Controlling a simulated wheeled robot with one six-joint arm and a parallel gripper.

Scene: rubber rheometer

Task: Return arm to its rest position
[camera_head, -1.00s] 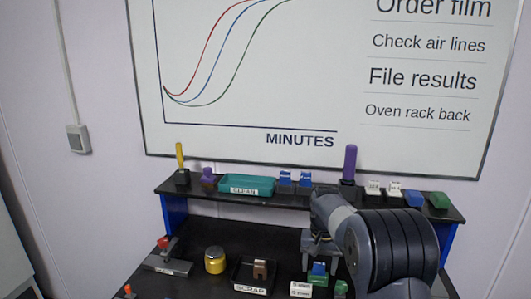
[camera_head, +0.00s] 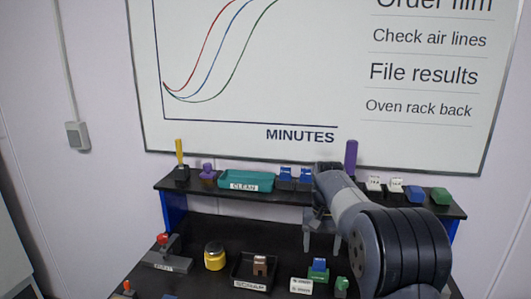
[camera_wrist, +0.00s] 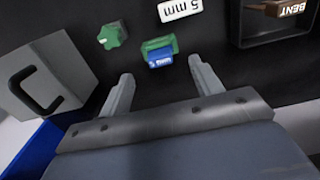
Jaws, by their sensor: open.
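My gripper shows in the wrist view (camera_wrist: 150,95) with its two fingers spread apart and nothing between them. A blue and green block marked 5 mm (camera_wrist: 160,55) lies beyond the fingertips, apart from them.
A green knob-like piece (camera_wrist: 112,36) and a 5 mm label (camera_wrist: 180,9) lie near the block. The shelf carries a teal clean tray (camera_head: 246,180) and several small items.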

